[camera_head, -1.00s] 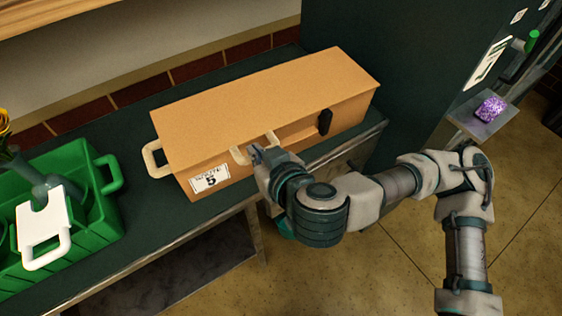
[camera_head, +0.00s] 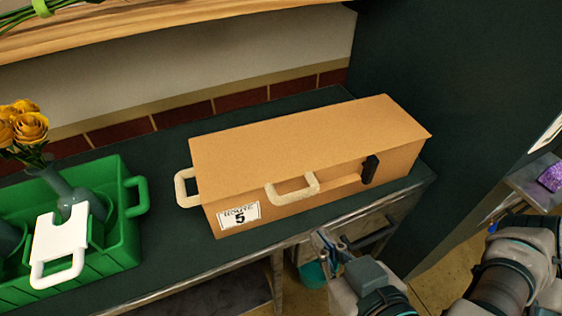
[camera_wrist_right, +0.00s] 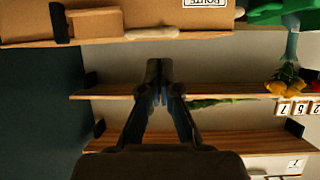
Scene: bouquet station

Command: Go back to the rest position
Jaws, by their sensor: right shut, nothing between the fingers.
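My right gripper (camera_head: 326,240) is at the lower middle of the head view, in front of the table's front edge. It is shut and empty, apart from the orange box. In the right wrist view its fingers (camera_wrist_right: 160,80) are closed together with nothing between them. My left gripper is not in view.
A purple block (camera_head: 551,177) sits on a ledge at the far right. Wooden shelves (camera_wrist_right: 200,90) show in the wrist view.

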